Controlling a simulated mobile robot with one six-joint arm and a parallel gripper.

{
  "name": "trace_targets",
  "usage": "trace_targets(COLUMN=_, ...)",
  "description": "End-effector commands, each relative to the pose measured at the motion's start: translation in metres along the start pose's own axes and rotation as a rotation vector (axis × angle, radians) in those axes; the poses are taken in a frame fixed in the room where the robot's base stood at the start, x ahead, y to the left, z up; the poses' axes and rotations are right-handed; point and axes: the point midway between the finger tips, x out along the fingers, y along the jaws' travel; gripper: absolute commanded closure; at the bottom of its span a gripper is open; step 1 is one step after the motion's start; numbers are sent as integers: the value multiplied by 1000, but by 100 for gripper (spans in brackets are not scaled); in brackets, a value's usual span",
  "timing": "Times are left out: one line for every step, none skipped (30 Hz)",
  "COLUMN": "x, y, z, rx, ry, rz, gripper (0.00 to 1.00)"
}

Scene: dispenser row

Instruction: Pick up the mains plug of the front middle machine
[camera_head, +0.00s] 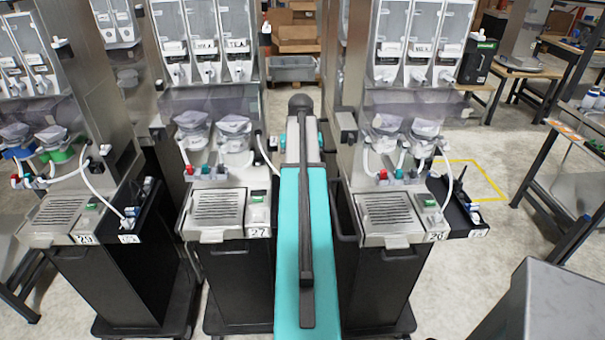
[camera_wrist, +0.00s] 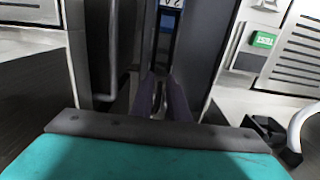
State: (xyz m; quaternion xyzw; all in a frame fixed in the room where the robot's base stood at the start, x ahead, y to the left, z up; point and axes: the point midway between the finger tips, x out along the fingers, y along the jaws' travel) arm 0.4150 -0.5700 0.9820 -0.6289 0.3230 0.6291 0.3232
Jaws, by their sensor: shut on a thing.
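The front middle machine (camera_head: 225,215), labelled 27, stands just left of my teal arm in the head view. A white cable (camera_head: 264,150) leaves its right side and passes behind my arm. My arm covers the space to the right of this machine, so its plug and my gripper are hidden there. In the wrist view my gripper (camera_wrist: 161,95) has its two dark fingers close together. A small pale thing shows between them, blurred and mostly covered; it appears to be the mains plug. Past the fingertips are a narrow dark gap, a blue part (camera_wrist: 168,20) and a number label.
The right machine (camera_head: 388,215), labelled 26, stands close to my arm's right side. The left machine (camera_head: 62,215) has a black side tray (camera_head: 150,222) with a cable running to it. The right machine's side tray (camera_head: 462,215) is similar.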

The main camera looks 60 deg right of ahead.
Motion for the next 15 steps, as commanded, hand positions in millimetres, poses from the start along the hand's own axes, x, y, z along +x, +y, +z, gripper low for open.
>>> trace_targets(x=-8, y=0, z=0, rx=0, ry=0, rz=0, gripper=100)
trace_targets(x=-11, y=0, z=0, rx=0, ry=0, rz=0, gripper=100)
trace_targets(x=-15, y=0, z=0, rx=0, ry=1, rz=0, gripper=100)
trace_targets(x=-19, y=0, z=0, rx=0, ry=1, rz=0, gripper=100)
trace_targets(x=-22, y=0, z=0, rx=0, ry=1, rz=0, gripper=100)
trace_targets(x=-28, y=0, z=0, rx=0, ry=1, rz=0, gripper=100)
trace_targets(x=-32, y=0, z=0, rx=0, ry=1, rz=0, gripper=100)
trace_targets(x=-36, y=0, z=-1, rx=0, ry=1, rz=0, gripper=100)
trace_targets(x=-41, y=0, z=-1, rx=0, ry=1, rz=0, gripper=100)
trace_targets(x=-45, y=0, z=-1, rx=0, ry=1, rz=0, gripper=100)
trace_targets(x=-49, y=0, z=-1, rx=0, ry=2, rz=0, gripper=100)
trace_targets(x=-54, y=0, z=-1, rx=0, ry=1, rz=0, gripper=100)
trace_targets(x=-58, y=0, z=-1, rx=0, ry=1, rz=0, gripper=100)
trace_targets(x=-62, y=0, z=-1, rx=0, ry=1, rz=0, gripper=100)
trace_targets(x=-66, y=0, z=-1, rx=0, ry=1, rz=0, gripper=100)
